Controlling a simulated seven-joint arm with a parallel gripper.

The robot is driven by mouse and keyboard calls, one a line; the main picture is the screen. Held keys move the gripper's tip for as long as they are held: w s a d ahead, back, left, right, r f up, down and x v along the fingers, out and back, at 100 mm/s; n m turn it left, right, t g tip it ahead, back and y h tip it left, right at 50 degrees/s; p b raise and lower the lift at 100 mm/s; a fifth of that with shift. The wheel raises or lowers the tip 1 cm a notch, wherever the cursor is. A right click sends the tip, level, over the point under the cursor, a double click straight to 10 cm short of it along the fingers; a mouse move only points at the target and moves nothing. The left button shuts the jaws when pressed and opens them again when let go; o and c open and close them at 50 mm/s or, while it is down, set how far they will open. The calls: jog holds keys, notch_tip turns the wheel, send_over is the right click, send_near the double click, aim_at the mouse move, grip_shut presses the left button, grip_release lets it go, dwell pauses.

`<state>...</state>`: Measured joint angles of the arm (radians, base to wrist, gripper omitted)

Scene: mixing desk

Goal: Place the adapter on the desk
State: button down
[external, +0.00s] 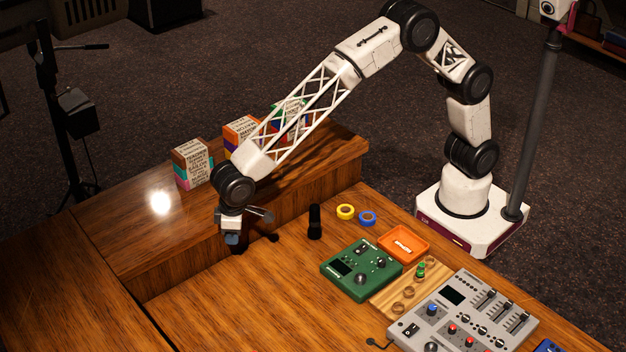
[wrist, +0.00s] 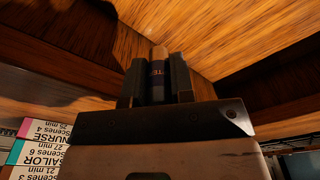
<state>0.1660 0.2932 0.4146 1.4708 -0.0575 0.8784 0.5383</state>
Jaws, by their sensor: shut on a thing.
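My gripper (external: 232,237) hangs over the wooden desk (external: 230,290), close to the front of the raised wooden shelf (external: 130,245). In the wrist view, my gripper (wrist: 158,85) is shut on a small dark cylinder with a tan tip and a copper-coloured band, which looks like the adapter (wrist: 158,66). The adapter stands between the two dark fingers, its lower part hidden by the gripper body. In the external view I cannot make out the adapter clearly at the fingertips. I cannot tell the exact gap between it and the desk.
A black cylinder (external: 314,222) stands right of my gripper. Yellow (external: 345,211) and blue (external: 367,218) tape rolls, a green device (external: 360,269), an orange tray (external: 421,250) and a grey mixer (external: 464,318) lie further right. Boxes (external: 192,164) stand on the shelf. The desk's front left is clear.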

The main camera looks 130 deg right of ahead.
jog(key=w+a+f+n, duration=0.2)
jog(key=w+a+f, duration=0.1)
jog(key=w+a, duration=0.2)
jog(key=w+a+f+n, duration=0.3)
jog(key=w+a, duration=0.2)
jog(key=w+a+f+n, duration=0.2)
jog(key=w+a+f, duration=0.1)
jog(key=w+a, duration=0.2)
jog(key=shift+w+a+f+n+t+y, duration=0.3)
jog(key=shift+w+a+f, duration=0.1)
jog(key=shift+w, duration=0.15)
jog(key=shift+s+a+r, duration=0.1)
jog(key=s+a+r+n, duration=0.1)
jog(key=s+a+r, duration=0.2)
jog(key=s+a, duration=0.9)
jog(key=s+a+r+n, duration=0.1)
jog(key=s+a+r, duration=0.3)
jog(key=s+a, duration=0.9)
jog(key=shift+s+a+r, duration=0.15)
jog(key=shift+s, duration=4.25)
jog(key=shift+f, duration=3.15)
